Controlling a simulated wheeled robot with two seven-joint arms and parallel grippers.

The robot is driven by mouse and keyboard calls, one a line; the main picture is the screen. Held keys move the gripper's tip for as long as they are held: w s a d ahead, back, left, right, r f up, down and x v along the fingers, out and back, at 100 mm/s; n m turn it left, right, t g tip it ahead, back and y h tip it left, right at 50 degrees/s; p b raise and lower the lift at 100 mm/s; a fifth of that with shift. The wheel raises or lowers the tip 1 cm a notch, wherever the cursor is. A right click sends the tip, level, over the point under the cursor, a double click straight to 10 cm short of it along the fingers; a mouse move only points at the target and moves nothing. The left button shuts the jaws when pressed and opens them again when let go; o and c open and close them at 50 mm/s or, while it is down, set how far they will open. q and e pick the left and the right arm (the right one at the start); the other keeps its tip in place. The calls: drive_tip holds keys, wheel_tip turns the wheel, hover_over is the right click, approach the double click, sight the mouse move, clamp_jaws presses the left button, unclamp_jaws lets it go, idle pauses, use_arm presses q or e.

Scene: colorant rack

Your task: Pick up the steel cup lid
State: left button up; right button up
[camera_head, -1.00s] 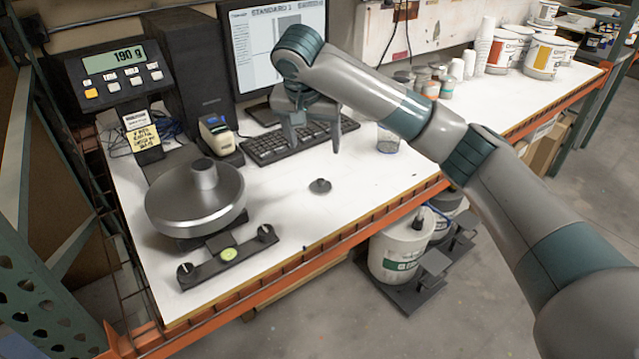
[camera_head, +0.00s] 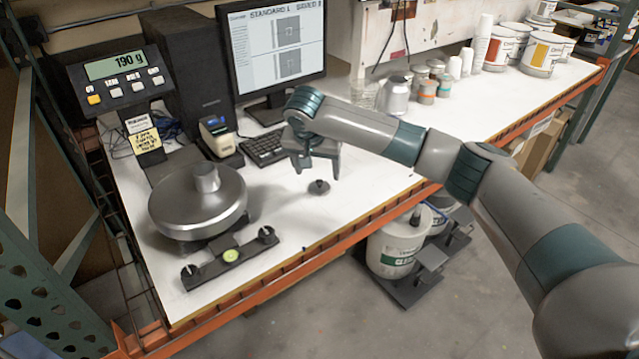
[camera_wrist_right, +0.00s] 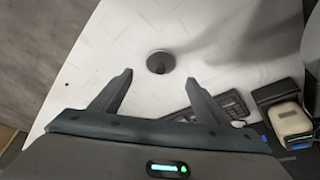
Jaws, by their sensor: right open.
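The steel cup lid (camera_head: 319,187), a small dark grey disc with a knob on top, lies on the white bench right of the scale. It also shows in the right wrist view (camera_wrist_right: 160,62), just beyond the fingertips. My right gripper (camera_head: 318,170) hangs just above and behind the lid, fingers pointing down. In the right wrist view its fingers (camera_wrist_right: 159,77) are spread apart with nothing between them. The lid looks apart from both fingers. The steel cup (camera_head: 393,96) stands at the back of the bench beyond my right arm. My left gripper is not in view.
A scale with a round steel platform (camera_head: 198,210) and its bar (camera_head: 230,256) stand left of the lid. A keyboard (camera_head: 264,149) lies behind the gripper. Small jars (camera_head: 428,91) stand by the cup. The bench's orange front edge (camera_head: 292,268) is near; bench around the lid is clear.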

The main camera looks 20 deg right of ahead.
sight(319, 183)
drive_tip(key=shift+w+d+f, duration=0.1)
drive_tip(key=shift+w+f, duration=0.05)
drive_tip(key=shift+f, duration=0.3)
drive_tip(key=shift+w+f+p, duration=0.1)
drive_tip(key=shift+f+p, duration=0.35)
drive_tip(key=shift+p, duration=0.05)
drive_tip(key=p+x, duration=0.1)
drive_tip(key=x, duration=0.3)
drive_tip(key=shift+p, duration=0.35)
drive_tip(key=shift+f, duration=0.2)
drive_tip(key=c, duration=1.1)
